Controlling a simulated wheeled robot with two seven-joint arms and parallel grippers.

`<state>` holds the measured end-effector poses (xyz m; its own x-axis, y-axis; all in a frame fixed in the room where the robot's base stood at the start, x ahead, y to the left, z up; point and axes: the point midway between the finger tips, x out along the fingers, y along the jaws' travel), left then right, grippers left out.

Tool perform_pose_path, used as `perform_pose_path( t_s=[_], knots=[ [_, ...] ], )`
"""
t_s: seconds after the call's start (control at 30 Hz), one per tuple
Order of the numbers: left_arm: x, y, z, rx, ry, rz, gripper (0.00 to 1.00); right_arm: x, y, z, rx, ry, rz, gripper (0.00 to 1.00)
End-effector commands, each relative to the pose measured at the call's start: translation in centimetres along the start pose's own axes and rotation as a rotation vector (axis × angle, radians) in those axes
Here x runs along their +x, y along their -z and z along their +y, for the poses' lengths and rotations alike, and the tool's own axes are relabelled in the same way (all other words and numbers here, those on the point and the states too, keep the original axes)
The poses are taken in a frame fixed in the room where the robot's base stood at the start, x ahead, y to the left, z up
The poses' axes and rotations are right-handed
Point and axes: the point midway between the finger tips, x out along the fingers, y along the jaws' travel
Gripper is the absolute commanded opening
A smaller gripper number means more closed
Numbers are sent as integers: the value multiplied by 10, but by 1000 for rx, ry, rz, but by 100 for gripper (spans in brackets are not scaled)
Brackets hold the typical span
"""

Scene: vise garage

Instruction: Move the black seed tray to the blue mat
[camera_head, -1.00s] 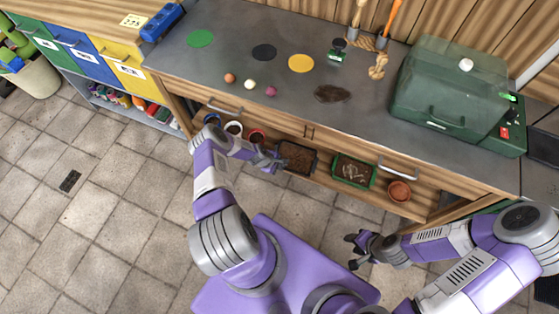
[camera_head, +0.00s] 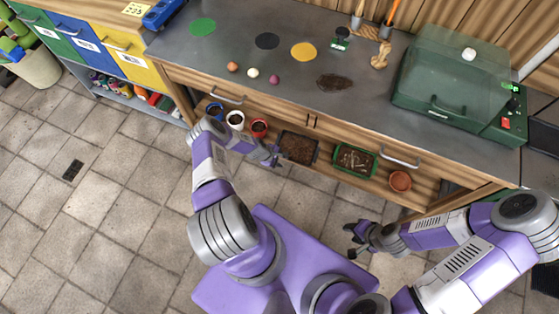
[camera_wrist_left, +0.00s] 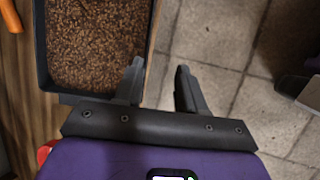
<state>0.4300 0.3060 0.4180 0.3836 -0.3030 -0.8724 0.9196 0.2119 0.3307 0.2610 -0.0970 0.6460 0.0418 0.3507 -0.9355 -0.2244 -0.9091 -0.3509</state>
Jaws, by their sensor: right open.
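The black seed tray (camera_head: 317,153), filled with brown soil, sits on the low shelf under the worktop. In the left wrist view the tray (camera_wrist_left: 41,50) fills the upper left. My left gripper (camera_head: 277,154) is just left of the tray's near end in the head view. I cannot tell if that finger touches the rim. My right gripper (camera_head: 354,240) is open, over the floor. I see no blue mat.
Green (camera_head: 202,27), black (camera_head: 267,41) and yellow (camera_head: 303,52) round mats lie on the worktop. A green tray (camera_head: 355,160), a terracotta pot (camera_head: 400,181) and small pots (camera_head: 236,119) share the shelf. A green-lidded box (camera_head: 450,80) stands at right.

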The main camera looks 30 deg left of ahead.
Motion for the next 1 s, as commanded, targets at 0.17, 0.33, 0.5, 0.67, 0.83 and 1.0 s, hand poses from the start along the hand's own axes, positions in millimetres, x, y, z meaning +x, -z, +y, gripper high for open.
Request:
perform_pose_path(
  t_s=[0.17,0.33,0.5,0.67,0.83,1.0],
  knots=[
    [1,0,-5,-2,9,-2,35,0,0,0,0,0,0,43],
    [-2,0,-6,-3,11,-2,35,-1,0,0,0,0,0,43],
    [-25,0,-3,-3,8,-1,35,-10,0,-4,0,0,0,43],
    [-54,0,-1,-1,4,0,35,-20,-1,-8,0,0,0,43],
    [-72,0,0,-2,1,0,35,-25,-1,-9,0,0,0,43],
    [-77,0,0,0,1,0,35,-25,-1,-9,0,0,0,43]
  ],
)
